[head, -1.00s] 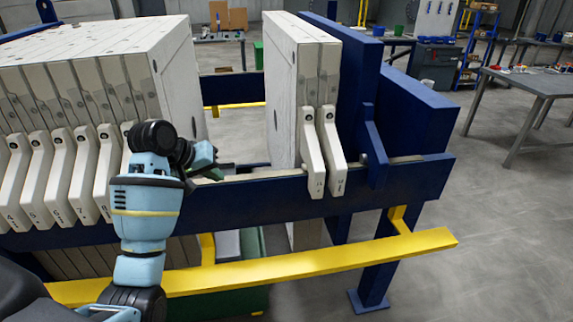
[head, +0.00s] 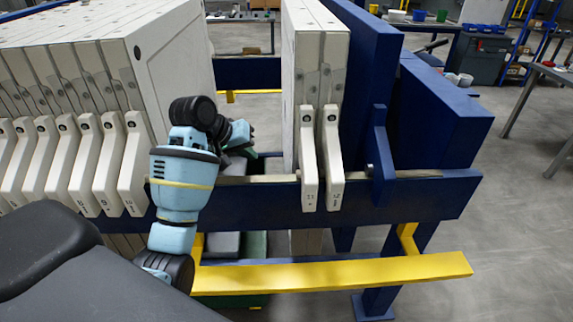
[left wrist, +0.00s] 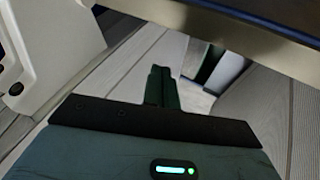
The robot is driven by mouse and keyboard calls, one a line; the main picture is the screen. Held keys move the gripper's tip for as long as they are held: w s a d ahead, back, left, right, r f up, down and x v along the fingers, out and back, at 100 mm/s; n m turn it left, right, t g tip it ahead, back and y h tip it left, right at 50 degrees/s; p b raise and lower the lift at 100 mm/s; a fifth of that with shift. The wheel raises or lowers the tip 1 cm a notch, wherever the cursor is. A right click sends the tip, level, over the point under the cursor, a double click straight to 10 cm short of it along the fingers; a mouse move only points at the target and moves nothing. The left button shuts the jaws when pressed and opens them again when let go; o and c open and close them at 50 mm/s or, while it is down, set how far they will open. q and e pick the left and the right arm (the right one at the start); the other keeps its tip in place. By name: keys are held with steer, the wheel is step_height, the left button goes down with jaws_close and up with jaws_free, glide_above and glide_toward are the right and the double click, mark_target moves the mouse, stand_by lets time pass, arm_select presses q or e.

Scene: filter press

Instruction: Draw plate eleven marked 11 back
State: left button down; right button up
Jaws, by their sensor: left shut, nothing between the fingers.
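Plate eleven (head: 288,95) is a cream slab standing upright right of the wide gap. Its long cream handle (head: 308,160) hangs over the blue side rail and bears the mark 11. Plate twelve's handle (head: 333,160) hangs close beside it on the right. My left gripper (head: 245,135) is in the gap, left of plate eleven and apart from its handle, partly hidden by my own wrist. In the left wrist view its dark fingers (left wrist: 162,85) are together with nothing between them. My right gripper is not in view.
A stack of cream plates (head: 165,60) with several handles fills the left. The blue side rail (head: 400,200) runs below the handles, with a yellow bar (head: 340,272) in front. A blue end block (head: 365,80) stands right of plate twelve. The gap is otherwise clear.

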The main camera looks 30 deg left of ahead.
arm_select(q)
steer(key=w+d+f, duration=0.6)
steer(key=w+f, duration=0.1)
steer(key=f, duration=0.1)
steer(key=shift+w, duration=0.3)
stand_by(0.3)
